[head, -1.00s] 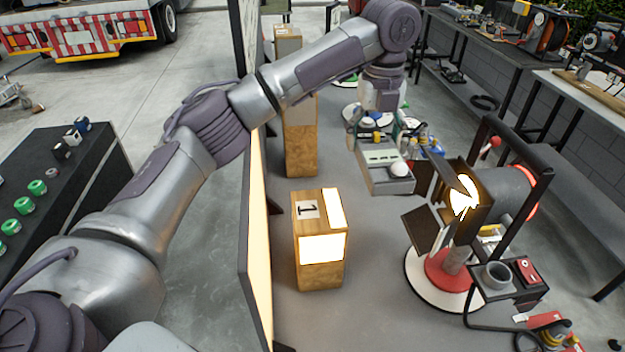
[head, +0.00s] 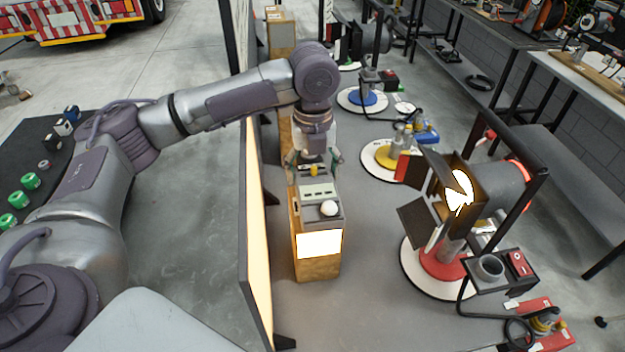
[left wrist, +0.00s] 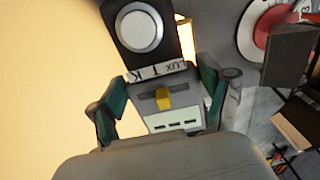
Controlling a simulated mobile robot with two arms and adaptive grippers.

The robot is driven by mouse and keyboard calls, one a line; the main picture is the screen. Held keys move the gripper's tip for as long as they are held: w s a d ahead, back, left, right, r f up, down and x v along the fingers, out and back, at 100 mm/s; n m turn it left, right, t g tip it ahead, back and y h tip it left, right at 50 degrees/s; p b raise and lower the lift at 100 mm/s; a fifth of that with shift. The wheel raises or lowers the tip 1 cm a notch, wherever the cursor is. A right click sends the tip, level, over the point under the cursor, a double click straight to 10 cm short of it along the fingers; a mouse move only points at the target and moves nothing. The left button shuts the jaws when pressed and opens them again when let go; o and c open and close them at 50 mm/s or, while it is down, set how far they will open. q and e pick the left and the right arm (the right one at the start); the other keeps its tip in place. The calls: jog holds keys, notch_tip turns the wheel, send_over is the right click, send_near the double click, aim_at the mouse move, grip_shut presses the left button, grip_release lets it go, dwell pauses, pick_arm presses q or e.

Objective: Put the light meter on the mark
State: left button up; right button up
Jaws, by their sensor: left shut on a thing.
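The light meter (head: 318,192) is a grey box with a white dome and a yellow knob. My left gripper (head: 314,166) is shut on it, with a finger on each side. The meter is over the top of the front wooden block (head: 316,268) and hides the numbered label there. I cannot tell whether it touches the block. In the left wrist view the meter (left wrist: 172,117) sits between the green-padded fingers of the left gripper (left wrist: 163,100), dome away from the palm. My right gripper is not in view.
A tall bright panel (head: 257,235) stands close left of the block. A lit lamp with barn doors (head: 458,190) stands on a red-and-white disc to the right. More lamp stands on blue (head: 362,97) and yellow discs are behind. A black control desk (head: 30,160) is at left.

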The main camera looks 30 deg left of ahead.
aim_at(313, 182)
pick_arm(q)
jog(key=shift+s+f, duration=0.1)
jog(key=shift+f, duration=0.2)
notch_tip(313, 182, down, 2)
jog(key=shift+f+p, duration=0.25)
jog(key=shift+p, duration=0.4)
jog(key=shift+f, duration=0.5)
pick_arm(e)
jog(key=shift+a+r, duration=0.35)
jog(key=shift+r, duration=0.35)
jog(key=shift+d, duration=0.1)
pick_arm(q)
jog(key=o, duration=1.4)
jog(key=shift+f, duration=0.1)
jog(key=shift+c, duration=0.2)
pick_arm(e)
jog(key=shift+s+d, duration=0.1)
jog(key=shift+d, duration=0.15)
